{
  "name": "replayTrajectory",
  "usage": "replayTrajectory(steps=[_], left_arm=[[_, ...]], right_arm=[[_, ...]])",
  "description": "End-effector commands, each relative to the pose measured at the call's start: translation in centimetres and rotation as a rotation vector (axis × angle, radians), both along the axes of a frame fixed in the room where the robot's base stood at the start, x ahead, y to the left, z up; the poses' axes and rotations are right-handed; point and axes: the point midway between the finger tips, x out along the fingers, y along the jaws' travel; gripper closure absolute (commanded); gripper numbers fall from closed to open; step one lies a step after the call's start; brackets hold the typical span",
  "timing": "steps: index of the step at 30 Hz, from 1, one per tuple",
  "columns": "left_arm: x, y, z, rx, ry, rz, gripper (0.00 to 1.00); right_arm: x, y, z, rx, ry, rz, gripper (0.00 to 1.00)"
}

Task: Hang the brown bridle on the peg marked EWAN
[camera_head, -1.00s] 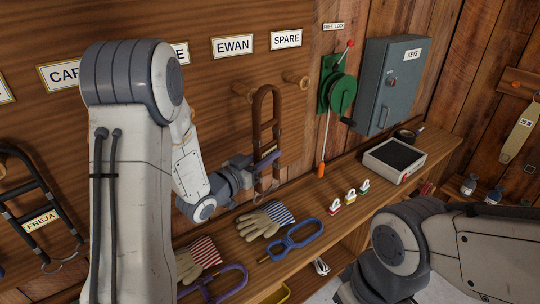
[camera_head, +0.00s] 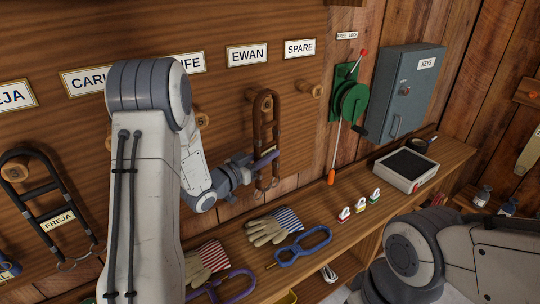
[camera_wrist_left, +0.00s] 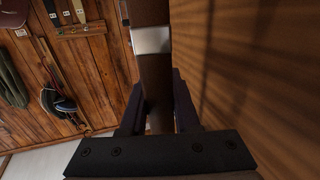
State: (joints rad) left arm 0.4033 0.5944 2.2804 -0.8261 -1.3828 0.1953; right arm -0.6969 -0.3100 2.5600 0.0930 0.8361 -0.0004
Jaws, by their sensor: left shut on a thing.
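The brown bridle (camera_head: 276,125) hangs upright in front of the peg board, with its metal rings at the bottom. My left gripper (camera_head: 258,164) is shut on its lower part. In the left wrist view the brown strap (camera_wrist_left: 158,80) runs between the two dark fingers, with a silver band above. The EWAN label (camera_head: 247,54) is on the board, and its wooden peg (camera_head: 261,102) shows at the bridle's top loop. I cannot tell whether the loop is around the peg or only in front of it. My right gripper is out of view.
The SPARE peg (camera_head: 312,90) is close on the right. A black FREJA bridle (camera_head: 46,190) hangs at the left. Below is a shelf (camera_head: 322,205) with gloves (camera_head: 268,228) and a blue bit-like object (camera_head: 302,245). A green lever unit (camera_head: 349,98) and keys cabinet (camera_head: 408,92) are to the right.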

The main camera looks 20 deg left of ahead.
Motion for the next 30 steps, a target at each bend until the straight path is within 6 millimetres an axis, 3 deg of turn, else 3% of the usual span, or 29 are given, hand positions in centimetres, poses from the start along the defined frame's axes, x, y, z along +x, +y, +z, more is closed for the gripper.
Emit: replayTrajectory(steps=[12, 30], left_arm=[[1.5, 2.0, 0.1, 0.0, -0.004, 0.001, 1.0], [2.3, 2.9, -0.9, 0.0, -0.004, 0.0, 1.0]], right_arm=[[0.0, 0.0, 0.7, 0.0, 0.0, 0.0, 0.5], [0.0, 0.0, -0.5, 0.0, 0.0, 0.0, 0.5]])
